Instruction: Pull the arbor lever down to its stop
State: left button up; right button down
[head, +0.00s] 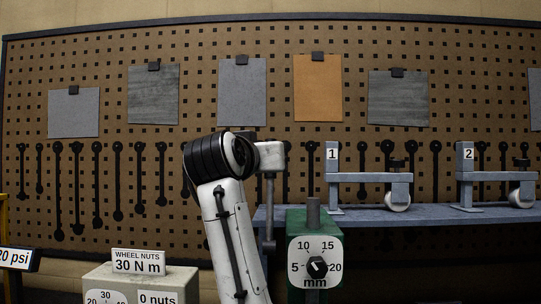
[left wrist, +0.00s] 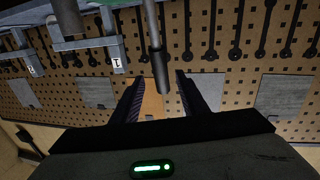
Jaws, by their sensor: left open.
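The arbor lever (head: 269,205) is a thin grey bar standing upright to the left of the green press body (head: 296,226). My left arm and wrist stand just left of and in front of its upper end, and my left fingertips are hidden in the head view. In the left wrist view, which is turned over, the lever (left wrist: 152,25) comes in from the top edge. Its dark grip (left wrist: 161,73) lies between the two fingers of my left gripper (left wrist: 160,76). The gripper is open, with a gap on either side; whether the grip touches anything cannot be told. My right gripper is not in view.
A blue-grey bench (head: 430,218) behind holds numbered stands 1 (head: 333,172) and 2 (head: 465,172). A grey post (head: 313,211) rises from the press above its mm dial (head: 316,266). A wheel-nut box (head: 140,285) stands lower left. A pegboard (head: 350,60) closes the back.

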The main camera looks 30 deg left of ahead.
pick_arm(q)
jog(key=p+x, duration=0.2)
jog(key=x, duration=0.7)
jog(key=shift+w+p, duration=0.3)
jog(key=shift+a, duration=0.15)
grip_shut()
dwell(0.8)
